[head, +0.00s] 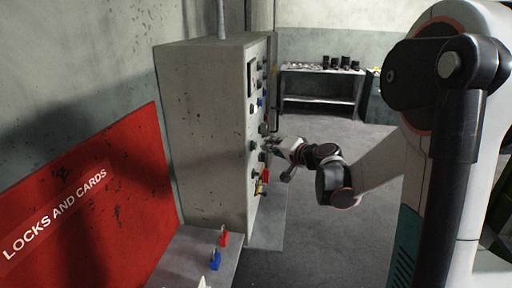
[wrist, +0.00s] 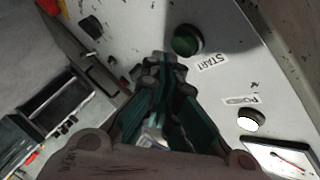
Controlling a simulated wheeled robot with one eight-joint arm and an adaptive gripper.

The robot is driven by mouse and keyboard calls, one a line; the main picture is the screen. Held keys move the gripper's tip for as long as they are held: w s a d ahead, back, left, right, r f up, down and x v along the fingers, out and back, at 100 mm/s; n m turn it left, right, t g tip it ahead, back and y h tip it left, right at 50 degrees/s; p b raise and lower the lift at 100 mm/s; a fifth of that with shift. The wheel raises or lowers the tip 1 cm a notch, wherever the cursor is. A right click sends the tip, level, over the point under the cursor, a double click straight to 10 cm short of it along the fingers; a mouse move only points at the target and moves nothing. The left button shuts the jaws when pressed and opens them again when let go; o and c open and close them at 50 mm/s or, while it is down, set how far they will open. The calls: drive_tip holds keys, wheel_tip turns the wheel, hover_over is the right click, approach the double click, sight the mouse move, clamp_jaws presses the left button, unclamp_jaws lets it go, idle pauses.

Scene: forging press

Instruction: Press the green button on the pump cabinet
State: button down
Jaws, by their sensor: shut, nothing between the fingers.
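The pump cabinet (head: 200,130) is a tall grey box on the left in the head view, its control face turned right. In the wrist view its panel (wrist: 225,22) shows tilted. A dark green round button (wrist: 186,40) sits there beside a label reading START (wrist: 213,62). My gripper (wrist: 160,70) is shut and empty, its fingertips just below and left of the green button in the picture. I cannot tell how large the gap to the panel is. In the head view my gripper (head: 272,146) is at the cabinet's face and hides part of it.
A white round lamp (wrist: 250,120), a gauge (wrist: 285,155) and a dark button (wrist: 92,27) are on the same panel. A red board (head: 90,200) and a bench with locks (head: 195,258) stand nearer. A table (head: 320,72) stands behind. The floor right of the cabinet is clear.

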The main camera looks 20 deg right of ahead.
drive_tip(key=shift+a, duration=0.1)
idle(0.7)
drive_tip(key=shift+w+a, duration=0.25)
drive_tip(key=shift+w+a, duration=0.25)
drive_tip(key=shift+a, duration=0.15)
idle(0.9)
drive_tip(key=shift+s+d, duration=0.1)
drive_tip(key=shift+d, duration=0.05)
drive_tip(key=shift+s+d, duration=0.4)
drive_tip(key=shift+d, duration=0.15)
idle(0.3)
drive_tip(key=s+d, duration=0.2)
drive_tip(key=d, duration=0.2)
drive_tip(key=shift+s+d+b, duration=0.1)
drive_tip(key=shift+s+b, duration=0.25)
drive_tip(key=shift+s, duration=0.05)
idle(0.6)
